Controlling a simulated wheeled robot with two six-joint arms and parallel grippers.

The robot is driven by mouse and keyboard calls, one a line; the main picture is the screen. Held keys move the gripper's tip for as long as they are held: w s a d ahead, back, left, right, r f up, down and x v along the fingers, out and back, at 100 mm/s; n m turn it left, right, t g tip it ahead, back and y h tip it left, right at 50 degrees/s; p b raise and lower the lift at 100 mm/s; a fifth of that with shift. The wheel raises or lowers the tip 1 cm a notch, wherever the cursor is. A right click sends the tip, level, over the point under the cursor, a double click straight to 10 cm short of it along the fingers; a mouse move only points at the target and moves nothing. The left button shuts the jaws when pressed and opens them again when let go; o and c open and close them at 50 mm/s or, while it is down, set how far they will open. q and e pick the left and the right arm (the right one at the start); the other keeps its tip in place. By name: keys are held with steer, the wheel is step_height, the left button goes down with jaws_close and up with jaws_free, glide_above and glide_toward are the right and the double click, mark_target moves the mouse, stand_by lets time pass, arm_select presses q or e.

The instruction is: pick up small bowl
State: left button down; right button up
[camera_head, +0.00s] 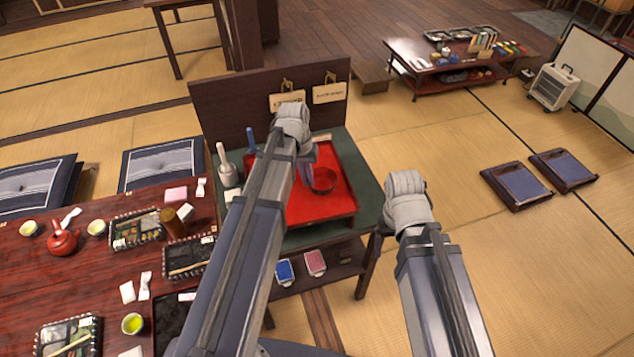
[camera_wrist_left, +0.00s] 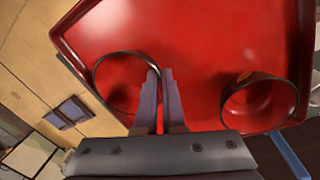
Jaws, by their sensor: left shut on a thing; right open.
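A small red bowl with a dark rim (camera_wrist_left: 122,82) sits at the right part of a red tray (camera_head: 293,211); it also shows in the head view (camera_head: 325,181). My left gripper (camera_wrist_left: 160,88) is shut on the near edge of this bowl, one finger on each side of the wall. In the head view my left arm covers much of the tray. A second red bowl (camera_wrist_left: 258,101) stands apart on the tray in the left wrist view, hidden by my arm in the head view. My right gripper (camera_head: 407,205) is open over the tatami, its fingers mostly hidden.
The tray is on a green-topped stand (camera_head: 359,182) with a dark back panel (camera_head: 235,113). A mortar and pestle (camera_head: 226,172) stands at its left. A dark red table (camera_head: 75,262) with lunch boxes is at the left. The tatami right of the stand is open up to two cushions (camera_head: 515,186).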

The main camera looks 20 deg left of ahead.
step_height(320, 180, up, 10)
steer(key=p, duration=1)
arm_select(q)
step_height(320, 180, up, 10)
steer(key=shift+f, duration=0.15)
arm_select(e)
steer(key=shift+f, duration=0.15)
steer(key=shift+c, duration=0.2)
